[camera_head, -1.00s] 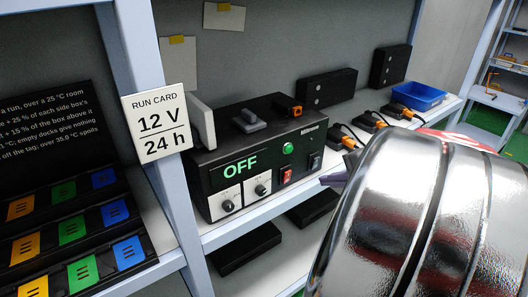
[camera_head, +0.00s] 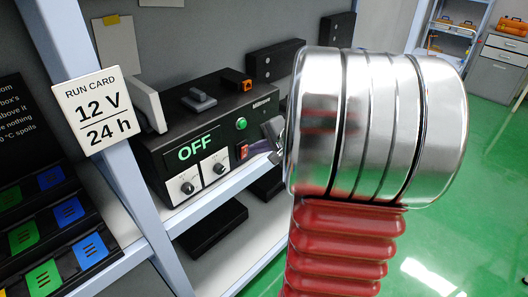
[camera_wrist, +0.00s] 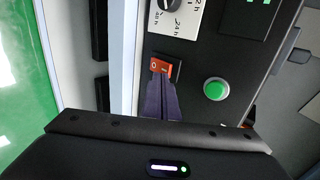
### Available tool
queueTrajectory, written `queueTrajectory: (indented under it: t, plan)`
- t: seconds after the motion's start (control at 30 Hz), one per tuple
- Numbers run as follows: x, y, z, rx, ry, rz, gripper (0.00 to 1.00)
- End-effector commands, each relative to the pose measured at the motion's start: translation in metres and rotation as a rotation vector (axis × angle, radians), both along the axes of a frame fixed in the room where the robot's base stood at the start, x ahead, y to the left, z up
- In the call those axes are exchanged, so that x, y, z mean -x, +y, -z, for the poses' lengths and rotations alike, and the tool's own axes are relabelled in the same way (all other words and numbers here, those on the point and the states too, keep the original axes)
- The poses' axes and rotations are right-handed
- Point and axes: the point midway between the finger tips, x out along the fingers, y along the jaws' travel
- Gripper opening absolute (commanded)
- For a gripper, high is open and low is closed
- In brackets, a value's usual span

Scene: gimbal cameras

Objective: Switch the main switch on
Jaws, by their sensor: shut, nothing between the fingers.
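A black control box (camera_head: 150,165) stands on the shelf with a lit green display (camera_head: 196,147) reading OFF. Its small red rocker switch (camera_head: 243,151) is on the front face, below a green button (camera_head: 241,124). In the wrist view the red switch (camera_wrist: 163,67) lies right at the tips of my gripper (camera_wrist: 162,78). The fingers are shut, dark purple and empty, and partly cover the switch. I cannot tell whether they touch it. In the head view my gripper (camera_head: 262,147) is just right of the switch, partly hidden by my arm.
Two dials (camera_head: 187,187) sit left of the switch. The green button (camera_wrist: 216,89) is close to the right of my fingers in the wrist view. A run card (camera_head: 99,110) reading 12 V, 24 h hangs on the shelf post. Coloured blocks sit at the lower left.

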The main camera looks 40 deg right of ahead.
Motion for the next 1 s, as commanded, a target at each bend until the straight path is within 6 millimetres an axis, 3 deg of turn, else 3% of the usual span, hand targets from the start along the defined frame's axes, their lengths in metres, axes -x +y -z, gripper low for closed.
queueTrajectory:
  t: [0.43,0.6,1.0]
  plan:
    - [-0.006,0.000,-0.001,0.000,0.000,0.000,0.00]
    - [-0.019,0.001,-0.007,0.000,0.000,-0.003,0.00]
    - [-0.018,0.001,-0.010,0.000,-0.001,0.000,0.00]
